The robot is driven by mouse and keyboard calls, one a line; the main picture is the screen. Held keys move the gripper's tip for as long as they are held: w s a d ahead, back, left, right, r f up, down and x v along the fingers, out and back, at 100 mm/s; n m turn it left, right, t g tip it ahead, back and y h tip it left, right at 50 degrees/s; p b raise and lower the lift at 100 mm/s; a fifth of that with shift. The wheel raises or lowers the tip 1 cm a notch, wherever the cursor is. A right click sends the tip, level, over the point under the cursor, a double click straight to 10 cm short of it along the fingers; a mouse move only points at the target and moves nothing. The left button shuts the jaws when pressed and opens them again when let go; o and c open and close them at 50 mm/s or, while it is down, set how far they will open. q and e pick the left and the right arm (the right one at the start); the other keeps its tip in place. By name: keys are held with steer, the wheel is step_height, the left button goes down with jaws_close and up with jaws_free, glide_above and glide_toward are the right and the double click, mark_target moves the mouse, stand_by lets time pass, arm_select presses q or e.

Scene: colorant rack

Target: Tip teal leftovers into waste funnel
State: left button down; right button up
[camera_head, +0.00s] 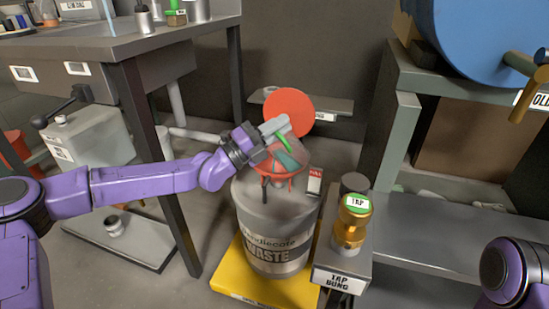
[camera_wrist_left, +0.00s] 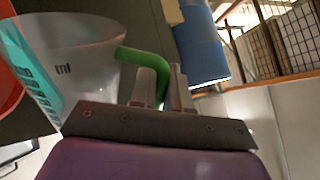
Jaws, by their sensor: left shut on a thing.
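A clear jug (camera_head: 293,157) with a green handle (camera_head: 284,143) is tipped over the red funnel (camera_head: 270,164), with a teal patch on its lower side. My left gripper (camera_head: 274,127) is shut on the handle. In the left wrist view the fingers (camera_wrist_left: 162,88) close around the green handle (camera_wrist_left: 148,62), and the jug (camera_wrist_left: 85,45) shows teal markings and "ml". The funnel stands on top of the grey waste drum (camera_head: 275,232), its round red lid (camera_head: 289,108) raised behind. Whether liquid is flowing cannot be told. My right gripper is out of view.
The drum stands on a yellow base (camera_head: 242,276). Right of it, a brass tap bung (camera_head: 350,228) sits on a grey block (camera_head: 341,270). A workbench (camera_head: 150,40) is at left, with a grey jerrycan (camera_head: 85,143) below; a shelf unit (camera_head: 405,75) with a blue drum (camera_head: 485,35) is at right.

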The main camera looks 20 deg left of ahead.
arm_select(q)
steer(key=shift+w+a+r+n+t+y, duration=0.3)
steer(key=shift+w+a+n, duration=0.2)
steer(key=shift+n, duration=0.4)
stand_by(0.5)
